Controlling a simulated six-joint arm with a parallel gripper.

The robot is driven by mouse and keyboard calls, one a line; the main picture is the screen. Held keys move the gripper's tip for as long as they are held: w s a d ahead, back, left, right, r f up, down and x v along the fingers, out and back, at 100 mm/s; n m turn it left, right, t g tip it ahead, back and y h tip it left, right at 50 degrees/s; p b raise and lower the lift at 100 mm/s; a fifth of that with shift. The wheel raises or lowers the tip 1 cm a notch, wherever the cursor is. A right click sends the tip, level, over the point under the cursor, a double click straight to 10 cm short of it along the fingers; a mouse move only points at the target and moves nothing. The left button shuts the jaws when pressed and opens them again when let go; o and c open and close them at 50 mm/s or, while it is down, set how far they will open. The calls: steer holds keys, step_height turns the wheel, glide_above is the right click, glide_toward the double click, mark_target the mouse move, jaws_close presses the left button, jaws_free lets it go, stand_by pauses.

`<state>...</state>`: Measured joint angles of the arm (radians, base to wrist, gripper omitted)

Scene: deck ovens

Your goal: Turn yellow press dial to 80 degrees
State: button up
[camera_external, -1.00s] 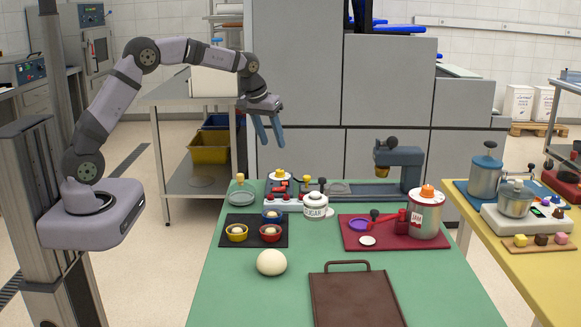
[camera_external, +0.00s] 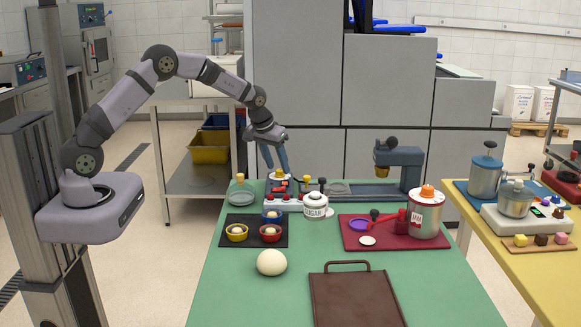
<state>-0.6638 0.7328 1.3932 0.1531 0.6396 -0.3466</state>
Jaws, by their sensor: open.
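Bowls on a black mat (camera_external: 230,240) and a dough ball (camera_external: 271,262) lie in front. A blue-grey stand machine (camera_external: 402,168) is at the back right.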

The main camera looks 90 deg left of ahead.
steer(key=shift+x, duration=0.75)
steer(key=c, duration=1)
